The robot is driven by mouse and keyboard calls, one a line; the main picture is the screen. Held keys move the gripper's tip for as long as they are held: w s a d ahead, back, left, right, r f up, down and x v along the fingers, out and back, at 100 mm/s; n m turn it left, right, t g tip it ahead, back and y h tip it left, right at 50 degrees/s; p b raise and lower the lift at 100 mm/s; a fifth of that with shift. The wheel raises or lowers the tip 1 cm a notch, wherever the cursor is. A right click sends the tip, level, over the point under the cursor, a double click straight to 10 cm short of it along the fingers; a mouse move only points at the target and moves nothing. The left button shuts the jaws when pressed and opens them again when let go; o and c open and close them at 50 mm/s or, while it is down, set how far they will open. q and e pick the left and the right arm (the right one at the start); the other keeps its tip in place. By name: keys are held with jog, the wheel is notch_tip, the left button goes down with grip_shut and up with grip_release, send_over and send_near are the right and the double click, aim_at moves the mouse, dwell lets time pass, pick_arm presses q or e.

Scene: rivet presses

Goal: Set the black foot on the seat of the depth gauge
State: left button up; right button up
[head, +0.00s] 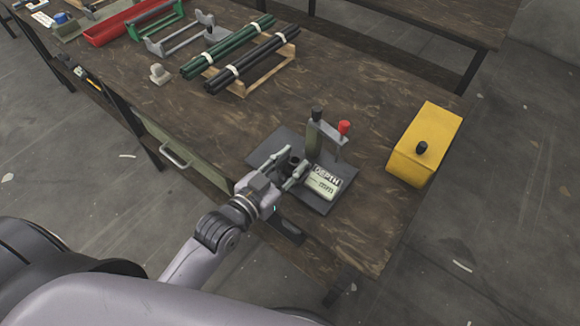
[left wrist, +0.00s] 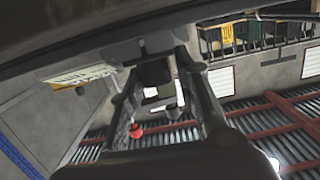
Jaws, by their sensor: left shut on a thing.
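The depth gauge (head: 313,138) stands on a dark base plate (head: 262,153) near the table's front edge. It has an upright post, a red knob (head: 344,127) and a white block lettered DEPTH and mm (head: 321,184). My left gripper (head: 293,160) is low over the plate, left of the lettered block, with its fingers shut on the black foot (left wrist: 154,73). The foot shows as a dark block between the fingertips in the left wrist view, where the red knob (left wrist: 136,130) also shows. I cannot make out the seat or whether the foot touches it. My right gripper is out of view.
A yellow box (head: 428,140) with a black knob stands to the right. Bundles of green and black rods (head: 252,60) lie on a wooden rack behind. A red tray (head: 112,25) is at the far left. The table between rack and gauge is clear.

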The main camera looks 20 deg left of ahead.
aim_at(289, 175)
pick_arm(q)
jog(key=shift+f, duration=0.65)
jog(key=shift+s+f, duration=0.1)
jog(key=shift+f, duration=0.05)
jog(key=shift+s+f, duration=0.2)
jog(key=shift+f, duration=0.45)
jog(key=o, duration=0.9)
jog(key=shift+o, duration=0.2)
jog(key=shift+w+r, duration=0.15)
jog(key=shift+r, duration=0.35)
jog(key=v, duration=1.2)
jog(key=shift+r, duration=0.4)
jog(key=shift+w, duration=0.15)
